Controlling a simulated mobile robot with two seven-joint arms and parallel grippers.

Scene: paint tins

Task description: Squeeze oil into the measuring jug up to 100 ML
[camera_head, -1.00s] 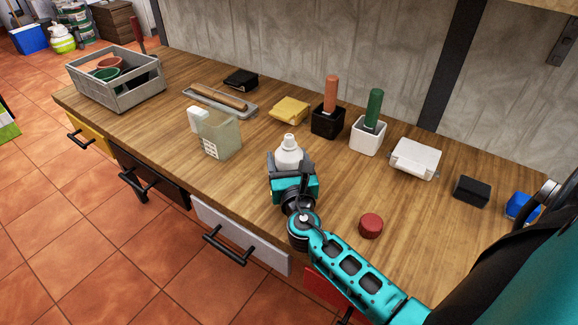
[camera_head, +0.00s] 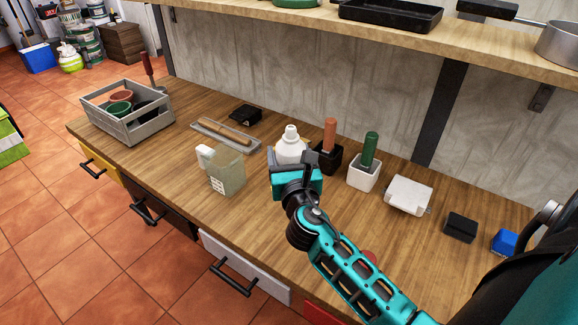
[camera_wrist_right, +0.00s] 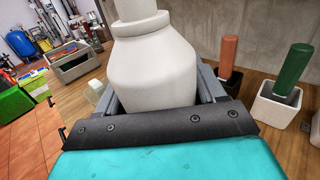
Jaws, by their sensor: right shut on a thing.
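A white oil bottle (camera_head: 291,146) with a narrow top is upright in my right gripper (camera_head: 292,164). The right wrist view shows the bottle (camera_wrist_right: 152,65) close up between the two fingers, and its lower part is hidden behind the gripper body. The measuring jug (camera_head: 227,175), a translucent greenish box shape with white marks and a white handle, stands on the bench to the left of the gripper, apart from the bottle. Any liquid level in it is too small to tell. My left gripper does not show.
A grey crate (camera_head: 140,126) with pots and a tray with a roller (camera_head: 225,136) lie to the left. Black and white holders with orange and green handles (camera_head: 370,150) stand right of the bottle. A white box (camera_head: 408,194) is further right. A shelf (camera_head: 300,22) overhangs the back.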

